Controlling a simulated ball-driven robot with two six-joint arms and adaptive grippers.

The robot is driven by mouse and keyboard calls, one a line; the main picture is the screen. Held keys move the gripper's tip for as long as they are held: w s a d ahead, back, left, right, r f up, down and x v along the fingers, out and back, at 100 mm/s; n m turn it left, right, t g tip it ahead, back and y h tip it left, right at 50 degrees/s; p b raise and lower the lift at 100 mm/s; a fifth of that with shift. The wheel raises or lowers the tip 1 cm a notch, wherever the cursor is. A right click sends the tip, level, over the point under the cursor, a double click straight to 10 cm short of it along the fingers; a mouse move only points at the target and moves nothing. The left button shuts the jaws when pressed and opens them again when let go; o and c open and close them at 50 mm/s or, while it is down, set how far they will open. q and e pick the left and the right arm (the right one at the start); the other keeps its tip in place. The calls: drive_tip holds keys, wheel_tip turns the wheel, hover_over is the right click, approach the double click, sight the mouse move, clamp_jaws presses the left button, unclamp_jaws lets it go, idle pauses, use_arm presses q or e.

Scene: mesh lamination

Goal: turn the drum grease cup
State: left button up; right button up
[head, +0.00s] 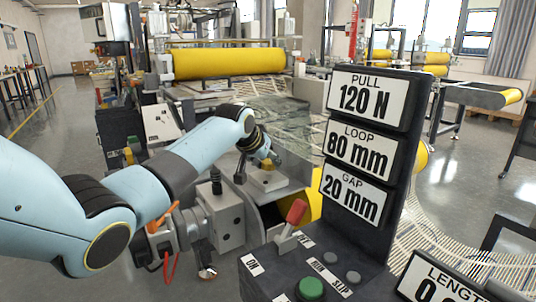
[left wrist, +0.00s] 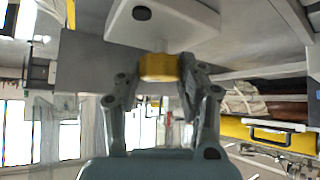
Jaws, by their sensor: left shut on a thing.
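The drum grease cup is a small yellow cylinder on a short pale stem. It shows in the left wrist view (left wrist: 158,68) between the two finger pads, and in the head view (head: 267,165) just under the fingertips, above a grey block. My left gripper (head: 264,158) is shut on the cup; in the left wrist view its fingers (left wrist: 160,78) touch the cup on both sides. The fingers hide part of the cup in the head view. My right gripper is in neither view.
A dark panel (head: 389,66) with PULL, LOOP and GAP plates stands right of the gripper. A red-handled lever (head: 293,217) and a green button (head: 310,288) are in front. A grey bearing block (head: 227,215) sits below the arm. A yellow roller (head: 228,63) lies behind.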

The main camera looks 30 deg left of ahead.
use_arm(q)
drive_tip(key=shift+a+m+h, duration=0.15)
drive_tip(key=shift+m+h, duration=0.25)
drive_tip(key=shift+m, duration=0.1)
drive_tip(key=shift+m+h, duration=0.6)
drive_tip(key=shift+m, duration=0.2)
drive_tip(key=shift+a+f+m+h+b, duration=0.1)
drive_tip(key=shift+f+m+h+b, duration=0.05)
drive_tip(key=shift+m+h+b, duration=0.9)
drive_tip(key=shift+m+g+h+b, duration=0.3)
drive_tip(key=shift+m+b, duration=0.15)
drive_tip(key=shift+m, duration=0.2)
drive_tip(key=o, duration=1.1)
drive_tip(key=shift+o, duration=0.2)
